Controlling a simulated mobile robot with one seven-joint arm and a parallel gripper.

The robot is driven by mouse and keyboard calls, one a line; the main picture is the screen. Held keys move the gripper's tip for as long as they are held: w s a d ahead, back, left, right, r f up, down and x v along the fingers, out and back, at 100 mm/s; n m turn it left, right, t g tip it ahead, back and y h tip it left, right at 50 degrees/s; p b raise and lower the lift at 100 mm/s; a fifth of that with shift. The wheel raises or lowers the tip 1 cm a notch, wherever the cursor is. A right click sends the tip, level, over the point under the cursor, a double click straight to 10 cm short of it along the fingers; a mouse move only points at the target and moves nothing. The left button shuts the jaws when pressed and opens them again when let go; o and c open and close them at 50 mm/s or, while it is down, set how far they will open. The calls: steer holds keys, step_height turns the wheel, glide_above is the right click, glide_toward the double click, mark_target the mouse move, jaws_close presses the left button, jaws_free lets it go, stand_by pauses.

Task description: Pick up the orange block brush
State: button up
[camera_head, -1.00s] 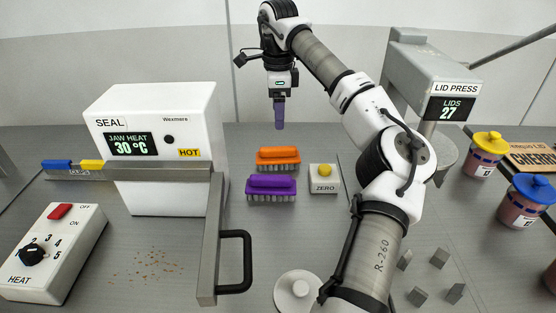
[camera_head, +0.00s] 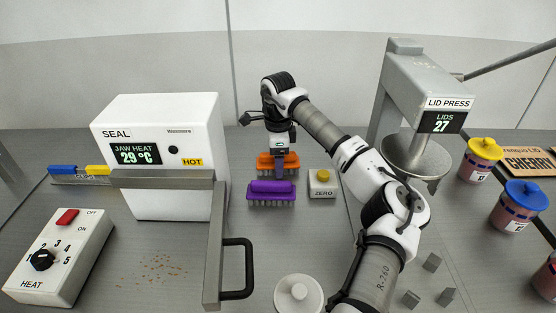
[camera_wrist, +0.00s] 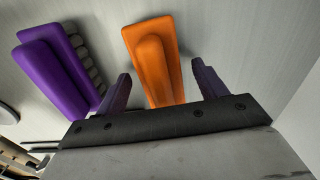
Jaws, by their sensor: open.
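The orange block brush (camera_head: 291,163) lies on the bench behind the purple brush, partly hidden by my gripper in the head view. In the wrist view the orange brush (camera_wrist: 158,62) shows its back and raised grip, reaching between the two fingers. My gripper (camera_wrist: 160,85) is open, with one finger on each side of the orange brush's near end and a visible gap at each side. In the head view my gripper (camera_head: 279,166) is low over the orange brush. Whether the fingers touch it I cannot tell.
A purple brush (camera_head: 271,193) lies just in front of the orange one, and left of it in the wrist view (camera_wrist: 58,72). A ZERO button box (camera_head: 323,184) stands close on the right. The sealer (camera_head: 160,175) with its long bar and handle (camera_head: 236,268) stands left.

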steer(key=shift+f, duration=0.1)
steer(key=shift+c, duration=0.3)
steer(key=c, duration=1)
steer(key=shift+c, duration=0.2)
step_height(320, 180, up, 28)
steer(key=shift+b, duration=0.35)
steer(key=o, duration=0.4)
steer(key=shift+c, duration=1.3)
